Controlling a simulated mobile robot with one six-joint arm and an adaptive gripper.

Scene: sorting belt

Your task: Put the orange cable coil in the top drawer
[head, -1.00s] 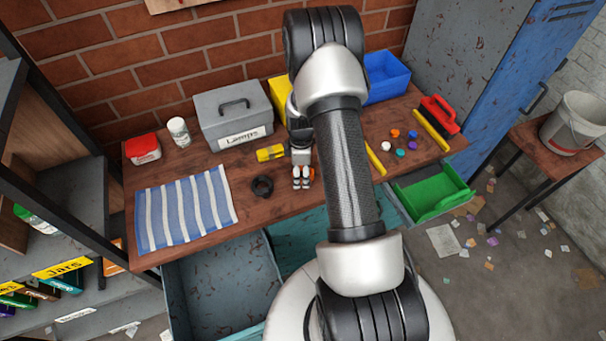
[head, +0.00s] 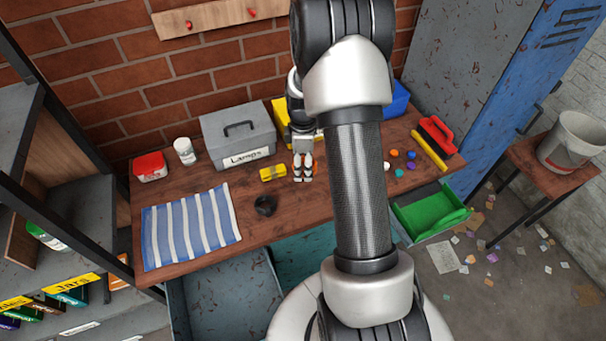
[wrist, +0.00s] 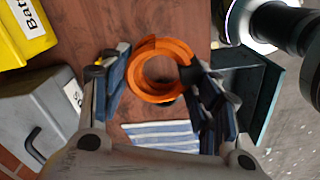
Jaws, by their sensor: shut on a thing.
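The orange cable coil (wrist: 138,78) is a ring between the two fingers of my gripper (wrist: 165,92) in the wrist view. My gripper is shut on it, with a finger at each side. In the head view, my gripper (head: 303,175) is over the workbench, and the coil is mostly hidden by the fingers. Below the bench's front edge, an open drawer with a worn grey-blue inside (head: 225,300) and a teal surface (head: 305,252) show, partly hidden by my arm. I cannot tell which is the top drawer.
On the wooden bench (head: 250,228) are a black tape roll (head: 265,206), a yellow block (head: 272,173), a striped cloth (head: 190,228) and a grey Lamps box (head: 238,135). Several small caps (head: 398,172) lie right of my arm. A green tray (head: 430,215) is at the right.

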